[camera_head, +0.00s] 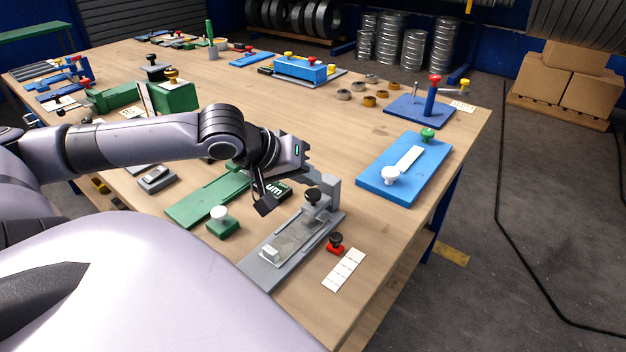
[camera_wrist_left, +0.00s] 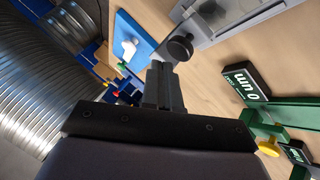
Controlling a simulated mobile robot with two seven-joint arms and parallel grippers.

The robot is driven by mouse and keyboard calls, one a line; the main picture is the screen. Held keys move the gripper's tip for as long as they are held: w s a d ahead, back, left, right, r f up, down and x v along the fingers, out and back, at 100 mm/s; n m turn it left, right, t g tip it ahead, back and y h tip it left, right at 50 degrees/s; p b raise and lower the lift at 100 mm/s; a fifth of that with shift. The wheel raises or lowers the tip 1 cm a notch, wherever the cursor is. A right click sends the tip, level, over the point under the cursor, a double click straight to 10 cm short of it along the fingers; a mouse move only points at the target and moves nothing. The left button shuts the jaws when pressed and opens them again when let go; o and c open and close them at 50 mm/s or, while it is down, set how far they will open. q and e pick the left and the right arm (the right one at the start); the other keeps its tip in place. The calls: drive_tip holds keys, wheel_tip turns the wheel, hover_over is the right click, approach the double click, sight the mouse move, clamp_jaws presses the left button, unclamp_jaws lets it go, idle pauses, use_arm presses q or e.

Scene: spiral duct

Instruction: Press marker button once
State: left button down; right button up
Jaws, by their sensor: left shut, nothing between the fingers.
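No button with a readable marker label shows, so I cannot tell which knob is the marker button. A red block with a black knob (camera_head: 335,243) sits beside a white card on the table's near right. A green block with a white knob (camera_head: 221,220) stands left of the grey fixture (camera_head: 262,272). The fixture carries a black knob (camera_head: 313,197), also seen in the left wrist view (camera_wrist_left: 180,48). My left gripper (camera_head: 308,172) is above the fixture's far end, shut and empty. Its fingers (camera_wrist_left: 163,75) appear close to that knob; contact cannot be judged. My right gripper is not in view.
A black display reading "0 um" (camera_wrist_left: 245,82) lies left of the fixture by a green plate (camera_head: 205,200). The white card (camera_head: 344,270) lies near the table edge. Bare wood separates the blue plate and fixture.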

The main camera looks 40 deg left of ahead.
sight(308, 194)
use_arm(q)
wheel_tip(308, 194, up, 3)
drive_tip(key=p, duration=0.3)
drive_tip(key=shift+r, duration=0.1)
drive_tip(key=shift+r+p, duration=0.7)
drive_tip(key=shift+r, duration=0.2)
drive_tip(key=shift+s, duration=0.1)
idle(0.3)
